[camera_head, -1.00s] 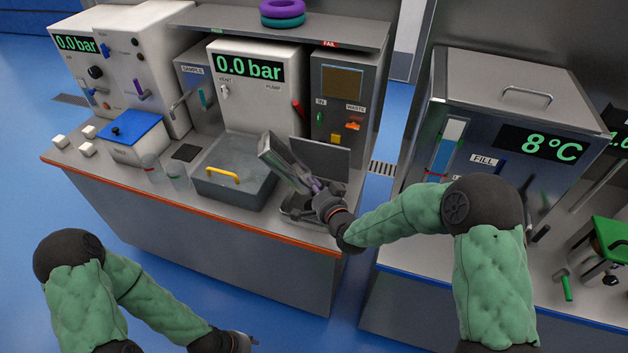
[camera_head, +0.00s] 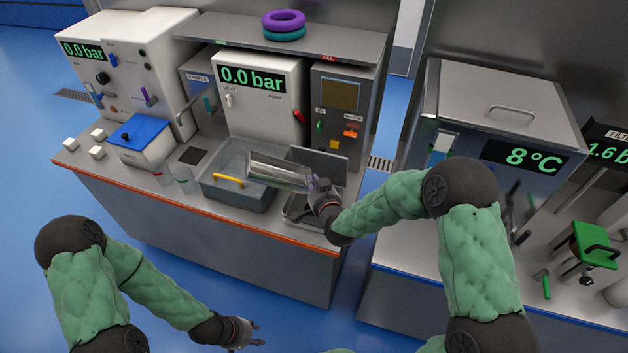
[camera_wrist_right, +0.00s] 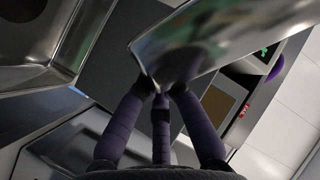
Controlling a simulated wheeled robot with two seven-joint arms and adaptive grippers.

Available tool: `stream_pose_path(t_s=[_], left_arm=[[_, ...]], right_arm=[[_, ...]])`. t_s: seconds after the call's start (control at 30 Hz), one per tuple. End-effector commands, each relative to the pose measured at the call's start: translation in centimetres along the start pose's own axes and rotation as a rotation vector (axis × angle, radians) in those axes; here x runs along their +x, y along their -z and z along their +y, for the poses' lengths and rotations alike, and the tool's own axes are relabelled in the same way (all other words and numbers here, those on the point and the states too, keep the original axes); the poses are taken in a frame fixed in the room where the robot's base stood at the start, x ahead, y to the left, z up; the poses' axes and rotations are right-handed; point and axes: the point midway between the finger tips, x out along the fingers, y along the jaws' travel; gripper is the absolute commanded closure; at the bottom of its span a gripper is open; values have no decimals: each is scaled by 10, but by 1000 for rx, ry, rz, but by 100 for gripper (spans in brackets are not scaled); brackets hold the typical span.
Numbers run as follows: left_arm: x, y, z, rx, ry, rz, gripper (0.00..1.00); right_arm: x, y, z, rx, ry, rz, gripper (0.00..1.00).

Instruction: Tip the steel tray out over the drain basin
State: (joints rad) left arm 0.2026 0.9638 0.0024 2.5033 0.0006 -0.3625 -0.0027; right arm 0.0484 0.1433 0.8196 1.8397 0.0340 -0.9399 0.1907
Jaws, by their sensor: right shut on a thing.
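The steel tray (camera_head: 278,172) is a long shiny metal tray, held in the air over the right part of the grey drain basin (camera_head: 240,200). My right gripper (camera_head: 318,187) is shut on its right end. The tray looks tilted; I cannot tell whether anything is in it. In the right wrist view the tray (camera_wrist_right: 215,45) rises from my finger tips (camera_wrist_right: 160,90), and the basin wall (camera_wrist_right: 75,45) shows at the left. My left gripper (camera_head: 252,335) is empty and open, low in front of the bench.
A metal holder (camera_head: 298,208) with an upright grey panel (camera_head: 320,165) stands right of the basin. Clear beakers (camera_head: 184,178) and a blue-lidded box (camera_head: 138,130) stand left. Behind is a white pump unit (camera_head: 260,95). A gap separates the bench from the cooler (camera_head: 500,110).

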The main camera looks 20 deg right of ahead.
Motion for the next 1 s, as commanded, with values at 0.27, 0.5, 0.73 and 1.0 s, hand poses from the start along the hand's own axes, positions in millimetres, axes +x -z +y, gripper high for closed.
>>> stream_pose_path(t_s=[0.27, 0.5, 0.73, 1.0], left_arm=[[-26, -1, 9, 0, 0, 0, 60], [-45, -2, 16, 0, 0, 0, 60], [-63, -2, 23, 0, 0, 0, 60], [-76, -3, 27, 0, 0, 0, 60]], right_arm=[[-6, 19, -13, -145, -52, 3, 100], [-11, 30, -20, -266, -97, 3, 100], [-14, 41, -27, -379, -138, 4, 100], [-17, 49, -32, -473, -172, 5, 100]])
